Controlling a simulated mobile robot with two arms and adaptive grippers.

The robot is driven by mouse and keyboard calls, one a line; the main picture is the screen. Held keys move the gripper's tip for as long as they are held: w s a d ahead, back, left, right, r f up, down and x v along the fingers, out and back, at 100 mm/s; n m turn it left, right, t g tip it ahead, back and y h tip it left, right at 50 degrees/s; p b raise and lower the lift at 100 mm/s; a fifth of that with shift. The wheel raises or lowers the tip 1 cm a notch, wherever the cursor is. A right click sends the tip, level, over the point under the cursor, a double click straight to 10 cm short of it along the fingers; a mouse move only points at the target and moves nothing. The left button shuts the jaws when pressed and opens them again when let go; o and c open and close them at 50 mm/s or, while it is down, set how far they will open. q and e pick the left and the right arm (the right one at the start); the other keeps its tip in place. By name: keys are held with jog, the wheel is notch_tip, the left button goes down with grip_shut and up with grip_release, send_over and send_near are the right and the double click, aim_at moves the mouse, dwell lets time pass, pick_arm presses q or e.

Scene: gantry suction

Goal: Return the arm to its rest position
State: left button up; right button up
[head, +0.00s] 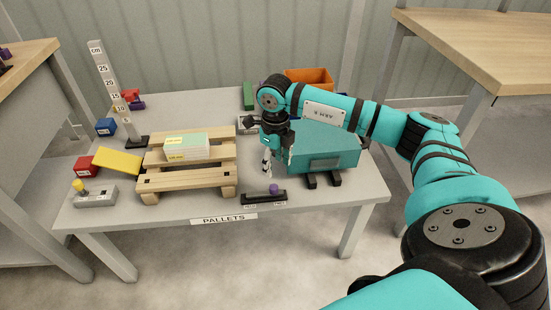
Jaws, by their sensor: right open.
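My right arm (330,106), teal with black joints, reaches in from the right over the grey table. My right gripper (277,158) points down, open and with nothing seen between its fingers. It hangs in front of the left end of a teal box (335,150) on black feet; I cannot tell whether they touch. A wooden pallet (190,180) stands to the left, apart from the gripper. A pale stack with yellow labels (185,147) lies on the pallet. My left gripper is not in view.
A black strip with a purple knob (273,189) lies at the front edge near the "PALLETS" label (223,219). A tall ruler (108,85), a yellow ramp (118,161), red and blue blocks and a grey control box (95,196) stand left. An orange bin (308,78) is behind.

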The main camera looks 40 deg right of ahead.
jog(key=shift+r, duration=1.2)
